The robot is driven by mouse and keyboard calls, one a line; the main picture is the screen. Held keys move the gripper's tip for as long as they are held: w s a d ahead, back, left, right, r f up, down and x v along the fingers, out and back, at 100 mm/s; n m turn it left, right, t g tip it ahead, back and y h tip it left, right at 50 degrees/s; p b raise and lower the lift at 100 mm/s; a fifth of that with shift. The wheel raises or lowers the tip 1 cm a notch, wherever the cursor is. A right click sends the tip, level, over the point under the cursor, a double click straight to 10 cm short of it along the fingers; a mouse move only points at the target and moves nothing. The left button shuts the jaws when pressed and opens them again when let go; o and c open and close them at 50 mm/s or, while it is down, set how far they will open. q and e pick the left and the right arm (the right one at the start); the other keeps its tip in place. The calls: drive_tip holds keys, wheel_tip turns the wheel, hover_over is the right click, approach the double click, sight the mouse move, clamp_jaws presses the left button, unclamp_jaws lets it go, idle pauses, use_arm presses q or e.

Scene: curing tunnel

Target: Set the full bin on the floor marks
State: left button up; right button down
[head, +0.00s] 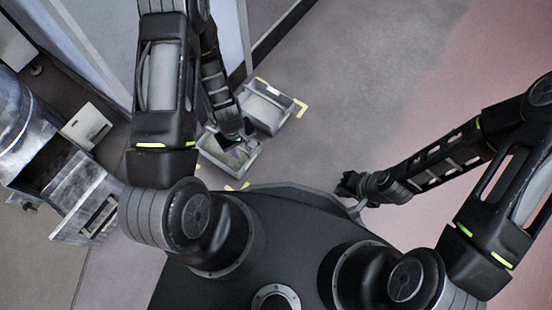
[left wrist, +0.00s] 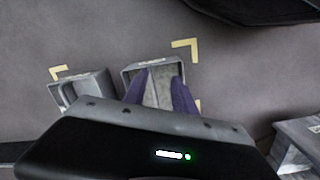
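Two grey bins sit close together at the floor marks. The near bin (head: 222,163) lies under my left gripper (head: 236,138); this bin also shows in the left wrist view (left wrist: 127,73), with something grey inside. The far bin (head: 266,108) is just beyond it and shows at left in the wrist view (left wrist: 97,83). My left gripper's fingers (left wrist: 160,76) are spread apart over the near bin; I see nothing pinched between their tips. Yellow corner marks (head: 301,108) (left wrist: 187,44) show around the bins. My right gripper (head: 348,185) is over bare floor, its fingers too dark to read.
At left stand a metal drum-like machine (head: 25,115) and a grey open box (head: 85,200). A pale panelled structure (head: 105,45) rises at the upper left. The floor to the right is clear, with a pink area (head: 480,80).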

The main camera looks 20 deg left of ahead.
use_arm(q)
drive_tip(key=s+d+r+m+h, duration=0.1)
drive_tip(key=d+r+m, duration=0.1)
drive_tip(key=d, duration=0.3)
drive_tip(key=s+d+r+m+t+h, duration=0.1)
drive_tip(key=s+d+m, duration=0.1)
drive_tip(key=d, duration=0.3)
drive_tip(key=s+d+r+m+h, duration=0.1)
drive_tip(key=s+d+r+m, duration=0.1)
drive_tip(key=d, duration=0.3)
drive_tip(key=shift+s+r+m, duration=0.25)
drive_tip(key=shift+r+m, duration=0.1)
drive_tip(key=shift+m, duration=0.55)
